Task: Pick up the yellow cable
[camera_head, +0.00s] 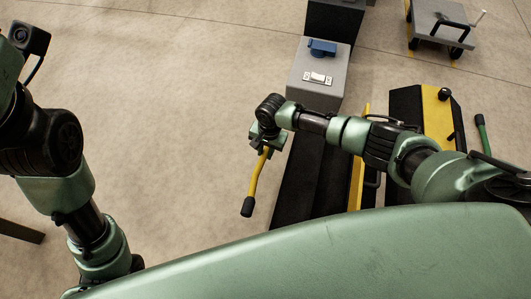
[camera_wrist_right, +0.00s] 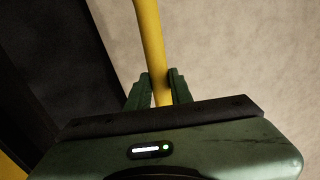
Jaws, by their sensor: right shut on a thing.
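The yellow cable (camera_head: 258,178) hangs down from my right gripper (camera_head: 263,146) in the head view. It is a short, slightly bent length with a black end piece (camera_head: 247,207) at the bottom. In the right wrist view the cable (camera_wrist_right: 150,45) runs from the top edge down between the two green fingers of the right gripper (camera_wrist_right: 158,88), which is shut on it. The cable's other end is hidden by the gripper. My left arm shows at the left of the head view, but its gripper is not in the picture.
Black and yellow platforms (camera_head: 407,103) lie under and beside my right arm. A grey box (camera_head: 318,95) with a blue item (camera_head: 322,47) on top stands beyond the gripper. A grey cart (camera_head: 440,25) stands at the top right. The concrete floor left of the cable is clear.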

